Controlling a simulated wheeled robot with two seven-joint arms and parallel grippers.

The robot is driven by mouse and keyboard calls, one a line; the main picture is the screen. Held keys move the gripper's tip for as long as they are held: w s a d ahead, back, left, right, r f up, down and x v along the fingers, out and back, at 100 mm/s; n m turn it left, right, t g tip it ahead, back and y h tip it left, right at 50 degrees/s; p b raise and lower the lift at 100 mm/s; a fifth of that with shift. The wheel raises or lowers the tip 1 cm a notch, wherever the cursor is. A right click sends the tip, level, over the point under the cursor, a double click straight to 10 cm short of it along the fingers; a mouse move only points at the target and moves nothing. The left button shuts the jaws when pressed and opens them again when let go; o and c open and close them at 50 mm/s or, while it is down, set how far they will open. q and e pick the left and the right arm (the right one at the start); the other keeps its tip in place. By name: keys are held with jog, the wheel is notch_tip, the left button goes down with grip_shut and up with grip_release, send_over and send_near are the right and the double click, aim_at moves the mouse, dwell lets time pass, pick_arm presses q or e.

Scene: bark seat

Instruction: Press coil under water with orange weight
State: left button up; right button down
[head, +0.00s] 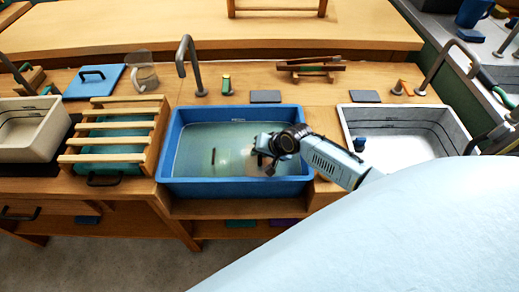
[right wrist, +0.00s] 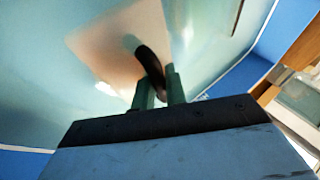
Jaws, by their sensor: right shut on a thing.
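The blue basin (head: 235,188) holds pale green water. My right gripper (head: 268,155) reaches into its right half from the right. In the right wrist view, my gripper's green fingertips (right wrist: 160,88) are closed on a dark curved handle. The handle belongs to a pale orange block, which I take for the orange weight (right wrist: 105,45); it looks flat and square, with its colour washed out by the water. No coil can be made out; whatever lies under the weight is hidden. A small dark upright mark (head: 213,156) shows in the water left of the gripper. My left gripper is out of view.
A slatted wooden rack (head: 112,128) stands left of the basin, and a white basin (head: 400,150) stands to the right. A grey tap (head: 186,62) rises behind the blue basin. A glass jug (head: 143,75) and a blue board (head: 92,82) sit back left.

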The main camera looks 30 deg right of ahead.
jog(key=shift+f, duration=0.35)
jog(key=shift+r, duration=0.1)
jog(key=c, duration=1.4)
grip_release()
jog(key=shift+o, duration=1)
jog(key=shift+s, duration=0.1)
jog(key=o, duration=0.3)
